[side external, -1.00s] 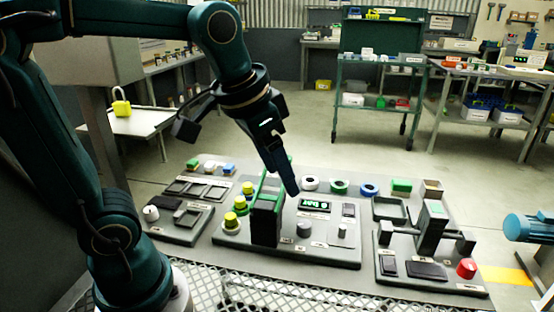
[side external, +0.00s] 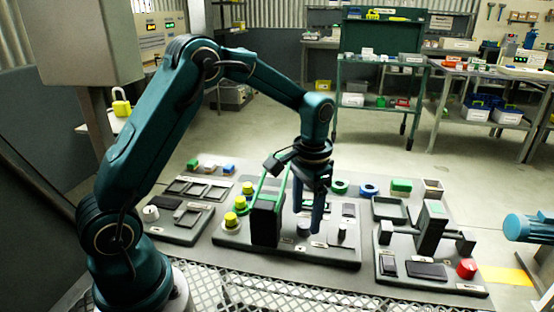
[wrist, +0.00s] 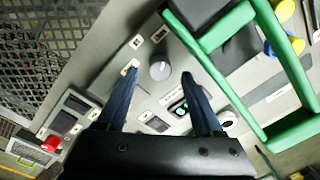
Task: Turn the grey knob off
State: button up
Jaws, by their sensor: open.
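The grey knob (side external: 303,230) stands on the middle panel, to the right of a black block with a green frame. In the wrist view the round grey knob (wrist: 159,70) appears between the two fingertips. My gripper (side external: 308,219) points down over the middle panel with its fingers at the knob. In the wrist view my gripper (wrist: 160,73) is open, with one dark blue finger on each side of the knob and a gap on both sides. I cannot tell whether the fingertips are level with the knob. The knob's setting is too small to read.
The green frame (wrist: 293,133) on its black block (side external: 265,222) rises close beside my gripper. Several yellow knobs (side external: 240,202) stand to its left. A small green-lit display (wrist: 181,106) lies near one finger. The right panel carries a red button (side external: 466,268).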

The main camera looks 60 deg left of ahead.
jog(key=shift+f, duration=1.15)
jog(key=shift+c, duration=0.2)
grip_shut()
jog(key=shift+n, duration=0.4)
jog(key=n, duration=1.1)
jog(key=shift+a+r, duration=0.1)
jog(key=shift+g, duration=0.3)
